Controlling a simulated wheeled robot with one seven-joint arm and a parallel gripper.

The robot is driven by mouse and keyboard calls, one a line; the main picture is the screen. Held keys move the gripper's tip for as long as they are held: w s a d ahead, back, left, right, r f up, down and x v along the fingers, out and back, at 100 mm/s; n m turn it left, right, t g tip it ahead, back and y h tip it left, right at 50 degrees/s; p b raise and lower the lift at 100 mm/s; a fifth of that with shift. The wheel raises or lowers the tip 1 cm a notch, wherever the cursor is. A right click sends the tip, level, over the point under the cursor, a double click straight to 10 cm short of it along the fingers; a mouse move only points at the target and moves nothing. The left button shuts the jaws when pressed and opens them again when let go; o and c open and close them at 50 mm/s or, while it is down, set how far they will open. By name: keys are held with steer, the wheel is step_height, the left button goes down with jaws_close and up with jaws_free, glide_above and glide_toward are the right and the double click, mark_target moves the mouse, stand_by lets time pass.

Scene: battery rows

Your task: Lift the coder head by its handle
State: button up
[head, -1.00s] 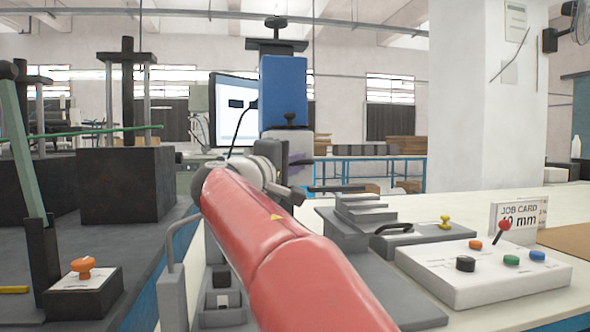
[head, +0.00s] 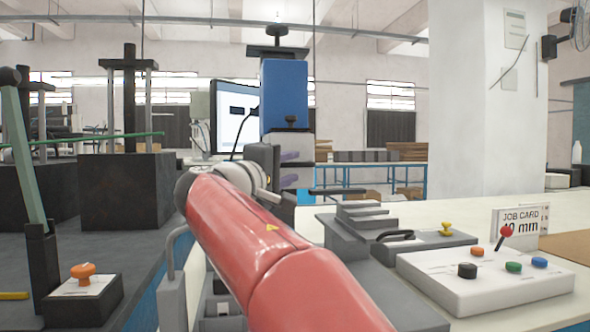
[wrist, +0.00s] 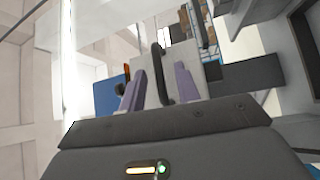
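The coder head appears to be the tall unit with a blue housing (head: 284,92) and a pale grey lower block, standing at the centre of the head view. The blue housing also shows at the left of the wrist view (wrist: 107,94). A black bar handle (wrist: 161,74) on the pale grey face lies between my finger pads in the wrist view. My gripper (head: 291,168) is open, with one purple finger on each side of the handle and visible gaps. Whether the fingers are deep enough around it, I cannot tell. The handle is hidden in the head view.
A white control box (head: 487,278) with coloured knobs and a job card (head: 519,221) stand at right. Grey stepped blocks (head: 364,217) sit near my arm. At left are a dark press block (head: 125,192) and an orange button box (head: 84,297). A monitor (head: 231,118) stands behind.

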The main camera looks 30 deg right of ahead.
steer(key=v, duration=0.5)
steer(key=shift+b, duration=0.3)
